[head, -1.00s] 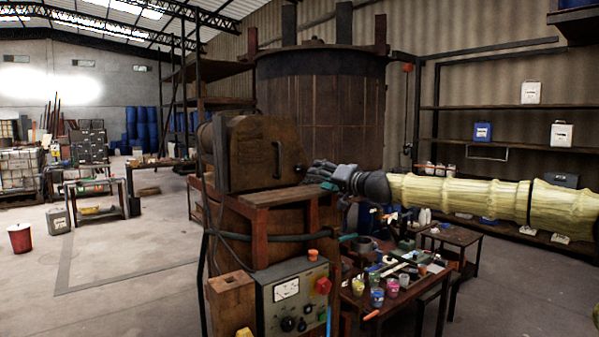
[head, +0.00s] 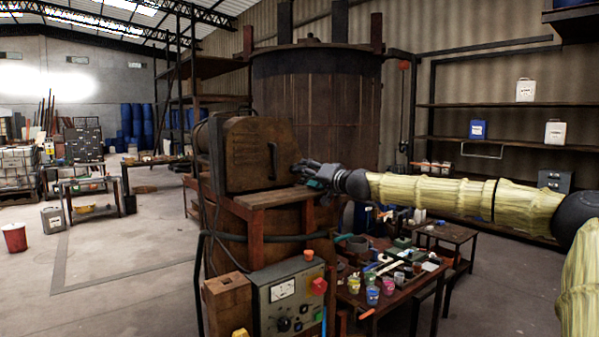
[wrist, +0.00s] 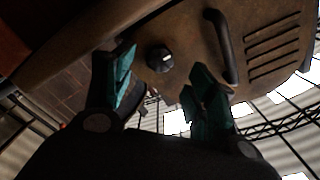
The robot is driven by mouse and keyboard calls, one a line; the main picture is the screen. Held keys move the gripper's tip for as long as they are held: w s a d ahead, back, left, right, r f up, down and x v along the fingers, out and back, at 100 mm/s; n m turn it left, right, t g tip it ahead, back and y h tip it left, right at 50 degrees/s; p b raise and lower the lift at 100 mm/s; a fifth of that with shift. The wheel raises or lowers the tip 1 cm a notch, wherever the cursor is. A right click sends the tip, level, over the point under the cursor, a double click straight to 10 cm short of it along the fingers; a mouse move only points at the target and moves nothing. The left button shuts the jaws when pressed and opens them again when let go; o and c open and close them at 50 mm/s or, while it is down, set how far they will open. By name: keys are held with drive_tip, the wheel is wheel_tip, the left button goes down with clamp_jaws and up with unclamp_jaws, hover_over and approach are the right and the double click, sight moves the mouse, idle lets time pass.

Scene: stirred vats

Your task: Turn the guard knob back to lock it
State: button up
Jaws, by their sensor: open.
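The guard (head: 245,155) is a rusty brown metal cover with a dark handle and slots, standing on a wooden frame in the head view. Its knob (wrist: 160,59) is a small round black knob with a light mark, seen in the wrist view beside the dark handle (wrist: 221,46). In the head view the knob is hidden behind my gripper (head: 304,172). My gripper also shows in the wrist view (wrist: 162,78), with its teal-padded fingers open and apart. The knob appears beyond and between the fingertips, with no finger visibly closed on it.
A control box (head: 287,297) with a dial, an orange knob and a red button stands below the guard. A low table (head: 399,293) with paint pots and tools is under my arm. A large vat (head: 317,105) rises behind. Open floor lies to the left.

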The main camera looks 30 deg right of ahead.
drive_tip(key=shift+w+a+p, duration=0.2)
drive_tip(key=shift+w+p, duration=0.5)
drive_tip(key=shift+w, duration=1.95)
drive_tip(key=c, duration=1)
